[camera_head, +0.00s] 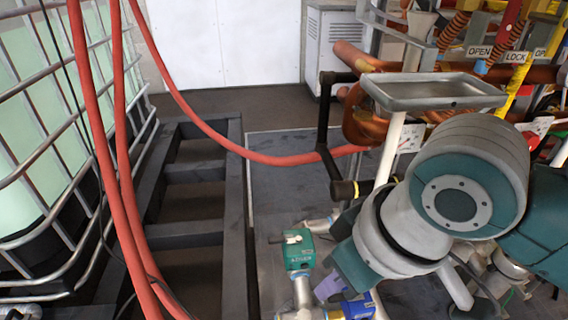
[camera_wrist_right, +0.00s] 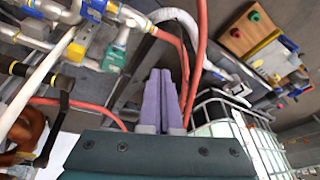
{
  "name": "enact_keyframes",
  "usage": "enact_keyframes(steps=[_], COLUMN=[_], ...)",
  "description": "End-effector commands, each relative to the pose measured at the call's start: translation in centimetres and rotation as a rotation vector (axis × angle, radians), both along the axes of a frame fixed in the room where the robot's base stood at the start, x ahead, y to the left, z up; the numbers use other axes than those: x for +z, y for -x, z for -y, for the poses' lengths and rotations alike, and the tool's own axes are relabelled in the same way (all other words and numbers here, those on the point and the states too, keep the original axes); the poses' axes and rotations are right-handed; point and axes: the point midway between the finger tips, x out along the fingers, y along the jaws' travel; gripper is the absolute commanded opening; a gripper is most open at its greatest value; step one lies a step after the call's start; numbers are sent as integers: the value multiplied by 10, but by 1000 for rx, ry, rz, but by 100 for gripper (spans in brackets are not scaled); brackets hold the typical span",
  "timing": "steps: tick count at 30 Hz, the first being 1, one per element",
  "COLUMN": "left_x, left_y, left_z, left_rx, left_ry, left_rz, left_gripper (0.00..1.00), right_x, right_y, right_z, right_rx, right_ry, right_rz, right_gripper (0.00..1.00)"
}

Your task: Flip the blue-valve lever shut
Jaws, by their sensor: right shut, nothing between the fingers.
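A blue valve body (camera_head: 358,306) sits at the bottom of the head view, low on the pipework, partly covered by my right arm. I cannot clearly make out its lever or the lever's position. In the right wrist view a small blue part (camera_wrist_right: 97,6) shows at the top left on the silver pipes. My right gripper (camera_head: 328,288) has purple fingers just left of the blue valve in the head view; contact cannot be told. In the wrist view the fingers (camera_wrist_right: 161,72) lie side by side, shut and empty. My left gripper is not in view.
A green valve box (camera_head: 299,251) stands on a silver pipe left of the blue valve. Red hoses (camera_head: 230,145) cross the scene. A caged tank (camera_head: 40,130) stands at left beside a black frame (camera_head: 236,200). Copper pipes (camera_head: 385,115) and a grey tray (camera_head: 435,92) are at upper right.

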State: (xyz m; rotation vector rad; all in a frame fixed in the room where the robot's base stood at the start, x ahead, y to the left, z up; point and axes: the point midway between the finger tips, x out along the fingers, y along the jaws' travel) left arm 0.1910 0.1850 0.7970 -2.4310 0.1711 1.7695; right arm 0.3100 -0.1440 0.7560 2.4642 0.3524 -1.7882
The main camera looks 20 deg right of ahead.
Motion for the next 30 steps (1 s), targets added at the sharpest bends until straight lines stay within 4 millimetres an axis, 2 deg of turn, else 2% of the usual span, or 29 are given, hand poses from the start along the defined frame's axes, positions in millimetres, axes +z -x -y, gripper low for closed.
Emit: enact_keyframes(steps=[1, 8, 15, 21, 24, 30], left_x=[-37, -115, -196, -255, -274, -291], left_y=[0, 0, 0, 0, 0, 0], left_z=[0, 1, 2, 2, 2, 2], left_rx=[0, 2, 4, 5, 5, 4], left_ry=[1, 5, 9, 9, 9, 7], left_rz=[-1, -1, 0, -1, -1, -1], left_gripper=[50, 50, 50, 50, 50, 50], right_x=[-37, -116, -187, -229, -240, -247], right_y=[-10, -50, -92, -123, -134, -144], right_z=[5, 28, 69, 109, 125, 143], right_rx=[-8, -80, -209, -341, -397, -461], right_ry=[8, 29, 58, 71, 73, 72], right_rz=[-1, -13, -16, -5, 2, 13], right_gripper=[0, 0, 0, 0, 0, 0])
